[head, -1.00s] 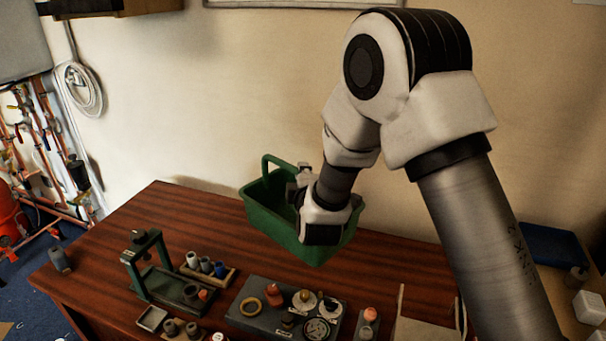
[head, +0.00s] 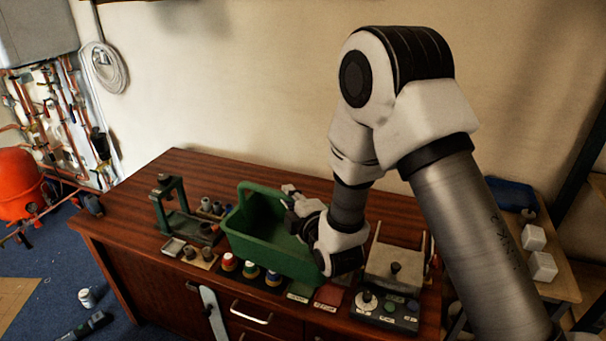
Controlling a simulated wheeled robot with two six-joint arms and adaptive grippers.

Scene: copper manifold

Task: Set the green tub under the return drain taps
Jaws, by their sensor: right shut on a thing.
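The green tub (head: 262,247) is an open box with a raised handle at its left end. It appears just over the front part of the wooden bench; whether it touches the bench top I cannot tell. My right gripper (head: 292,203) is shut on the tub at its right side, and my wrist hides part of that end. The copper manifold (head: 60,115) with its pipes and taps is on the wall at the far left. Which taps are the return drain taps is too small to tell. My left gripper is not in view.
On the wooden bench (head: 187,167) stand a green press frame (head: 172,207), small fittings and several coloured caps near the front edge. A red vessel (head: 17,184) stands by the manifold. A can (head: 87,298) and a dark tool (head: 86,326) lie on the blue floor.

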